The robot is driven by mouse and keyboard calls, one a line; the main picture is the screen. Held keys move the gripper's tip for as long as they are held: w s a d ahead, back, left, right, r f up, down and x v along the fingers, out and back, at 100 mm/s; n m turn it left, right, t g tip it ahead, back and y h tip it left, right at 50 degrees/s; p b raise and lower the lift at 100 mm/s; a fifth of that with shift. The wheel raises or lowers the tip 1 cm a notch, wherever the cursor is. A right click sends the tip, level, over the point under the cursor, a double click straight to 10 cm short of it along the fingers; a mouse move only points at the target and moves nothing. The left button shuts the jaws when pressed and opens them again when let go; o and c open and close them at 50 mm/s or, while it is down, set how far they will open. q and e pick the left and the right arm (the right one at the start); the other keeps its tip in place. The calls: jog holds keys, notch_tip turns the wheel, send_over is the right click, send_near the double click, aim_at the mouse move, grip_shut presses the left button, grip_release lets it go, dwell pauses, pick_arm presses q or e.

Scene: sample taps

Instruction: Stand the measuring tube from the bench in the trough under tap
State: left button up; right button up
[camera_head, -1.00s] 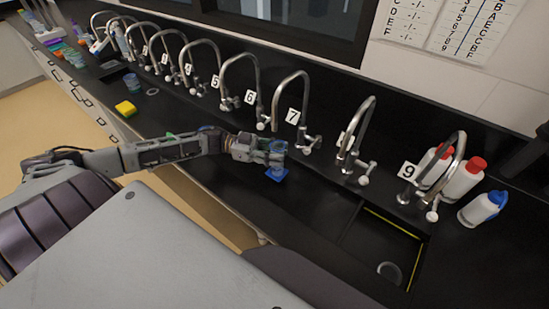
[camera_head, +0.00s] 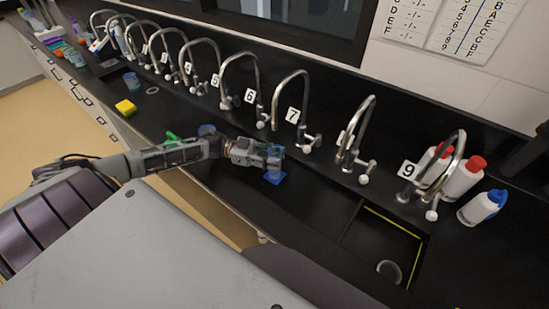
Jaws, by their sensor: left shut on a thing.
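My left gripper (camera_head: 268,154) is shut on the measuring tube, whose blue foot (camera_head: 275,178) shows just below the fingers. The fingers hide most of the tube, and it looks roughly upright. It is over the black bench in front of tap 7 (camera_head: 290,100); I cannot tell whether the foot touches the surface. A row of curved metal taps with number cards runs along the back, with tap 6 (camera_head: 256,80) to the left and tap 9 (camera_head: 460,150) to the right. A dark recess with a yellow-lined edge (camera_head: 398,224) lies at the right. My right gripper is not in view.
White bottles with red caps (camera_head: 466,180) and one with a blue cap (camera_head: 483,207) stand at the right end. A yellow sponge (camera_head: 125,108), a blue cup (camera_head: 131,82) and a green item (camera_head: 173,137) lie to the left. The bench between gripper and recess looks clear.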

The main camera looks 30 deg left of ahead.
pick_arm(q)
jog(key=shift+f, duration=0.25)
jog(key=o, duration=1)
jog(key=shift+c, duration=0.2)
jog(key=shift+r, duration=0.15)
jog(key=v, duration=0.7)
jog(key=shift+a+b, duration=0.25)
jog(key=shift+b, duration=0.05)
